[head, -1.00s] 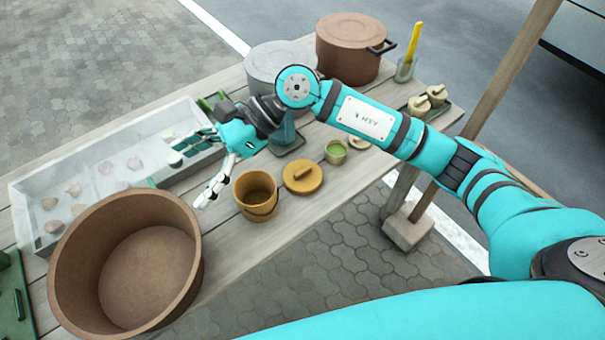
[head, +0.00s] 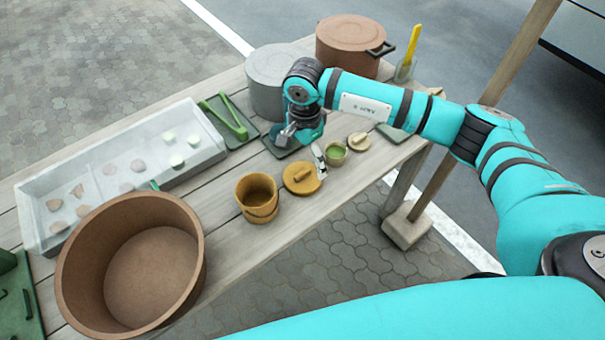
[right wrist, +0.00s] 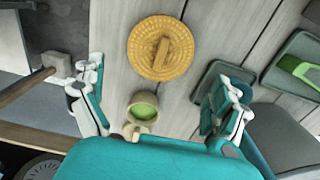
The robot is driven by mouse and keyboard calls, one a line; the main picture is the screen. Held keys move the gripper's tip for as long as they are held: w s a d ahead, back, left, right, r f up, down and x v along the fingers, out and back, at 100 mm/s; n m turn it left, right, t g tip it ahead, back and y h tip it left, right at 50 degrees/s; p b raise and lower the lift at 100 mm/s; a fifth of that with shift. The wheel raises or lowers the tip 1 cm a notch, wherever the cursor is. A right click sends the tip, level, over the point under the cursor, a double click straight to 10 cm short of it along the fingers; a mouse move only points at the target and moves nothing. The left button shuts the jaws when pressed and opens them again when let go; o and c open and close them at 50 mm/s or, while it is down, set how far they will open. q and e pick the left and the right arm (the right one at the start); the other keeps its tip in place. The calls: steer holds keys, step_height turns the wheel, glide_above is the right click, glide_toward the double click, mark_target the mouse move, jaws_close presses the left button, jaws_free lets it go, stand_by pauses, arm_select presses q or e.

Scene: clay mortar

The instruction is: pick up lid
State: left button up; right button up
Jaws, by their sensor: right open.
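The yellow woven lid (head: 302,178) with a bar handle lies flat on the table, just right of the yellow bucket (head: 257,197). In the right wrist view the lid (right wrist: 161,47) lies beyond the fingertips, between the lines of the two fingers. My right gripper (head: 303,146) is open and empty, above the table on the far side of the lid; its fingers are spread wide in the right wrist view (right wrist: 160,88). A small cup with green contents (head: 336,154) stands close to one finger. My left gripper is not in view.
A large brown tub (head: 130,262) and a white tray with lumps (head: 205,128) are at left. A grey pot (head: 265,85) and a brown lidded pot (head: 340,48) stand behind. A small pale lid (head: 358,141) lies beside the cup. Green tongs (head: 235,120) lie on a dark tray.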

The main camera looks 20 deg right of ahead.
mark_target(303, 172)
steer(key=shift+f, duration=0.75)
steer(key=f, duration=0.1)
steer(key=f+p, duration=0.1)
steer(key=f, duration=0.2)
steer(key=shift+s+a+p, duration=0.15)
steer(key=shift+a+p, duration=0.1)
steer(key=shift+p, duration=0.1)
steer(key=shift+f, duration=0.65)
steer(key=c, duration=0.6)
steer(key=shift+c, duration=0.2)
